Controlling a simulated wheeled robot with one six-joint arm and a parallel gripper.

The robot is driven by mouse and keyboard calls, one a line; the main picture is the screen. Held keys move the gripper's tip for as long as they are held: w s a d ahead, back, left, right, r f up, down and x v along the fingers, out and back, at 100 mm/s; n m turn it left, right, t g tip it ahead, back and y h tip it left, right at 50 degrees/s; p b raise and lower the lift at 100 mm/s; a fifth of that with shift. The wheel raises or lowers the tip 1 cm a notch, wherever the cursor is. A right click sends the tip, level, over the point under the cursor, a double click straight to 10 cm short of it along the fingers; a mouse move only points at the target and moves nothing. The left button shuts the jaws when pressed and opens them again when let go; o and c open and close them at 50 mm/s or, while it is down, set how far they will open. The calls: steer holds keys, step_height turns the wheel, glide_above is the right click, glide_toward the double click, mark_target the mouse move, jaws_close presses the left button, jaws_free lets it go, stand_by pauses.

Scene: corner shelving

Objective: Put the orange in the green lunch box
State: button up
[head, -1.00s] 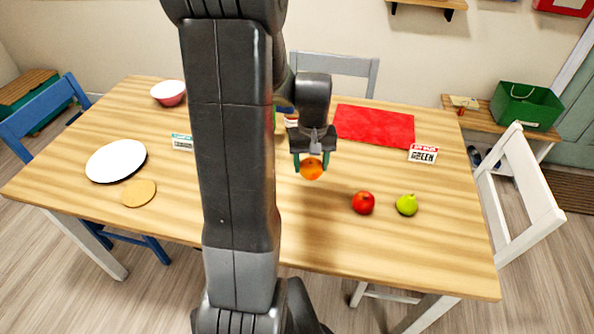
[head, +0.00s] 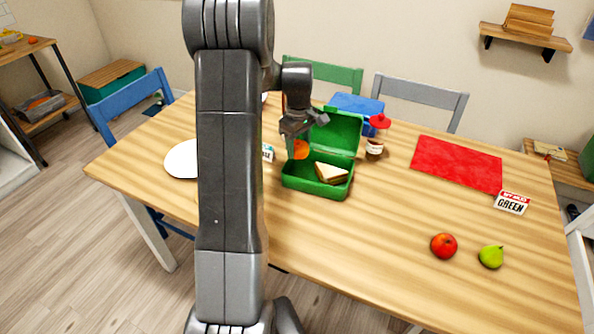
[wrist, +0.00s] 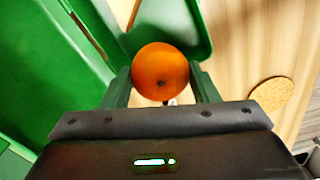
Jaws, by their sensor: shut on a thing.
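The orange (head: 302,149) is held between the green fingers of my gripper (head: 297,148). It also shows between the fingers in the wrist view (wrist: 160,72). The green lunch box (head: 316,190) stands open on the table with its lid (head: 338,133) raised at the back. A sandwich (head: 330,173) lies in the right part of the box. My gripper and the orange are over the box's left part. Whether the orange touches the box cannot be told. In the wrist view the green box (wrist: 45,85) fills the left and top.
A white plate (head: 180,160) lies to the left, partly behind my arm. A red mat (head: 458,163), a GREEN sign (head: 511,203), an apple (head: 443,246) and a pear (head: 491,257) are to the right.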

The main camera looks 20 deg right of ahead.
mark_target(299, 143)
step_height(299, 143, down, 8)
steer(key=shift+r, duration=0.15)
stand_by(0.3)
steer(key=o, duration=1)
step_height(299, 143, up, 12)
